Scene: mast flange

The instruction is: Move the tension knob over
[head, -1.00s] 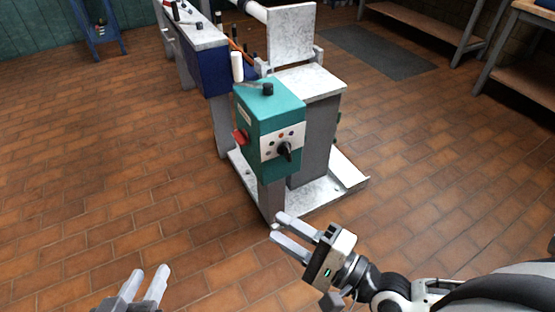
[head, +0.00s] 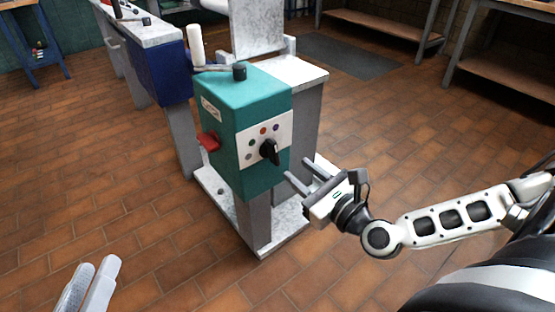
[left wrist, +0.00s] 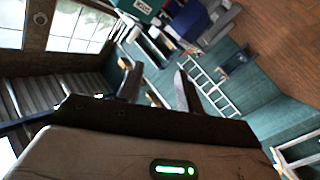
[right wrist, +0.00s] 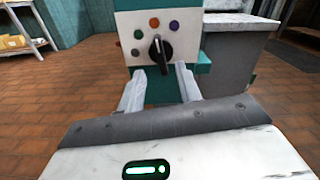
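The tension knob is a black pointer knob (head: 270,151) on the white panel (head: 263,137) of a teal machine box (head: 230,120). Several coloured dots are arranged around it. In the right wrist view the knob (right wrist: 161,52) stands ahead of the fingers, its white-marked bar close to upright. My right gripper (head: 297,173) is open and empty, in front of the panel, slightly below and right of the knob, apart from it. Its fingers also show in the right wrist view (right wrist: 158,82), on either side below the knob. My left gripper (head: 98,272) is open and empty at lower left, far from the machine.
A red switch (head: 209,141) sticks out of the box's left side. A black knob and lever (head: 239,71) sit on its top. A pale base plate (head: 290,228) spreads at the floor below. Tiled floor is clear around the machine's front.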

